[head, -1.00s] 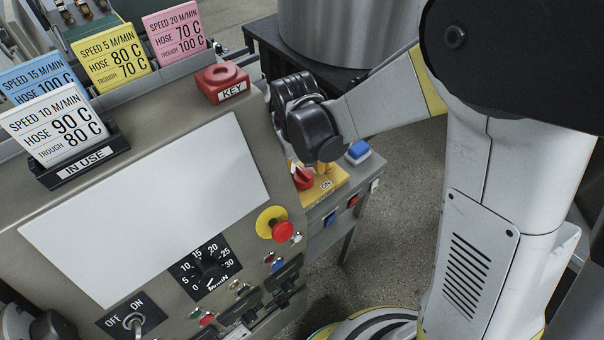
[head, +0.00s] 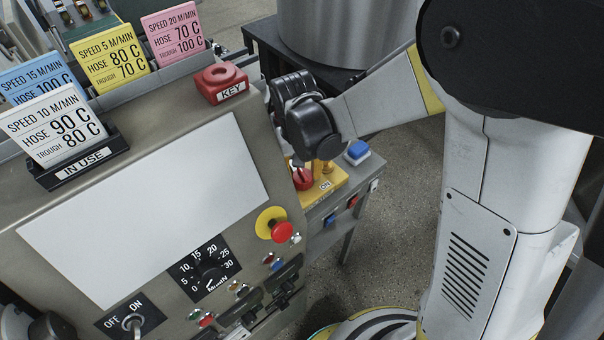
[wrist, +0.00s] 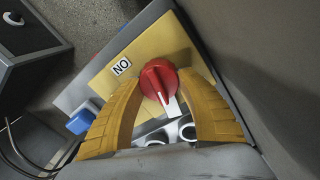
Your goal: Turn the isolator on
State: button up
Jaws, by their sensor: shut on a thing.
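The isolator is a red rotary knob (head: 303,181) with a white pointer, on a yellow plate (head: 330,184) at the right end of the machine. An ON label (head: 325,184) is on the plate. In the wrist view the knob (wrist: 158,80) sits between the two yellow fingers of my gripper (wrist: 163,74), which is shut on it. There the ON label (wrist: 121,67) appears upside down at upper left of the knob, and the pointer slants toward the lower right, away from the label. In the head view my gripper (head: 311,168) comes down from above and partly hides the knob.
A red KEY box (head: 222,83) sits on the machine top. A yellow-ringed red button (head: 274,225), a speed dial (head: 205,268) and an OFF/ON switch (head: 132,321) are on the front panel. A blue button (head: 357,150) stands just right of the plate. A large metal drum (head: 340,35) stands behind.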

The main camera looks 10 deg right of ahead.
aim_at(299, 175)
jog(key=o, duration=1.5)
jog(key=r, duration=1.2)
jog(key=shift+s+a, duration=0.1)
jog(key=shift+a, duration=0.25)
